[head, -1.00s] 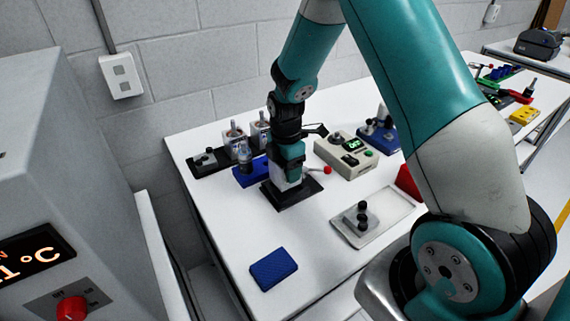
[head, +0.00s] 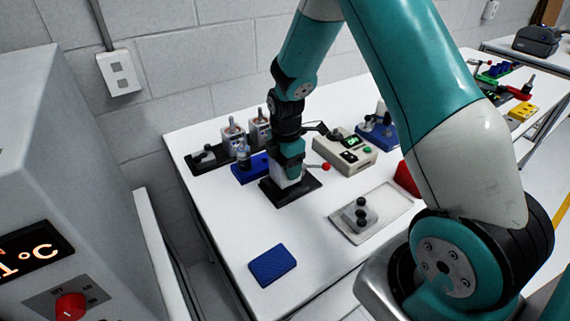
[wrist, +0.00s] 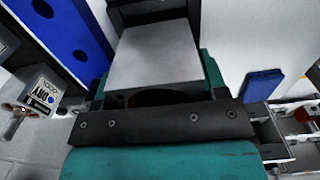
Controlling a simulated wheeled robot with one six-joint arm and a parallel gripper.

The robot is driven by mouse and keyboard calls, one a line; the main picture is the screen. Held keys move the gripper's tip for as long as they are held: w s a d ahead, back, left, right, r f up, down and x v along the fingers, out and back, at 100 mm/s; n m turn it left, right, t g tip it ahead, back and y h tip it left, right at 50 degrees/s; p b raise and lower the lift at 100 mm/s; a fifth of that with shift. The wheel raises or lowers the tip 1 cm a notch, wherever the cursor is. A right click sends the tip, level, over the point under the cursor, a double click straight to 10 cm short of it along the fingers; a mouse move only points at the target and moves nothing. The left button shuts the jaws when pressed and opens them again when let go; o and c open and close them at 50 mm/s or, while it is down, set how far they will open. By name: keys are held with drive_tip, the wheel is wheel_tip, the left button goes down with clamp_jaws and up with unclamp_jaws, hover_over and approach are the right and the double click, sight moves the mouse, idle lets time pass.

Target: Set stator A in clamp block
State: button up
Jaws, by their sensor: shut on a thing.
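The clamp block is a light grey block on a black base plate (head: 300,194), with a red-balled lever (head: 326,167) beside it. Its flat grey top (wrist: 155,50) fills the upper middle of the wrist view. My gripper (head: 289,178) points down right at the block and hides most of it in the head view. It is shut on stator A, of which only a dark rounded part (wrist: 165,97) seems to show beside the grey block. Most of the stator is hidden, and I cannot tell whether it is seated.
A blue stand (head: 248,170) and two labelled canisters (head: 259,132) stand close behind left. A beige meter (head: 345,152) is to the right. A light tray (head: 391,214) with a black-knobbed part lies front right. A blue pad (head: 272,265) lies in front, with bare table around it.

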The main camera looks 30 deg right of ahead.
drive_tip(key=shift+f, duration=0.1)
drive_tip(key=shift+w+f+b, duration=0.1)
drive_tip(key=shift+f+b, duration=0.35)
drive_tip(key=shift+f, duration=0.2)
drive_tip(key=shift+f, duration=0.1)
drive_tip(key=shift+f+b, duration=0.5)
drive_tip(key=shift+f, duration=0.15)
drive_tip(key=o, duration=1.4)
drive_tip(key=shift+o, duration=0.3)
